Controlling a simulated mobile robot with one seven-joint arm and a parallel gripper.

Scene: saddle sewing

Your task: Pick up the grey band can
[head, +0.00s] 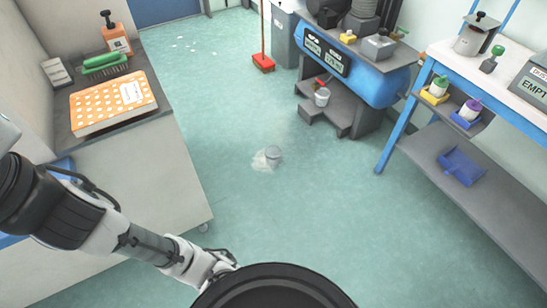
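A small grey can (273,152) stands on the green floor near the middle of the head view, at the edge of a pale spilled patch (262,161). A second small light can (322,97) stands on the grey steps, with something red behind it. Both are too small for me to tell for certain which has the grey band. My gripper (222,265) is at the end of my arm, low and left of centre in the picture. It is apart from both cans. Its fingers are too small and partly hidden to show whether they are open or shut.
A counter with an orange dotted box (115,102) stands at left. A blue machine (370,82) with grey steps (340,115) is at the back right. A blue-legged bench (480,70) with a lower shelf stands at right. The floor around the grey can is clear.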

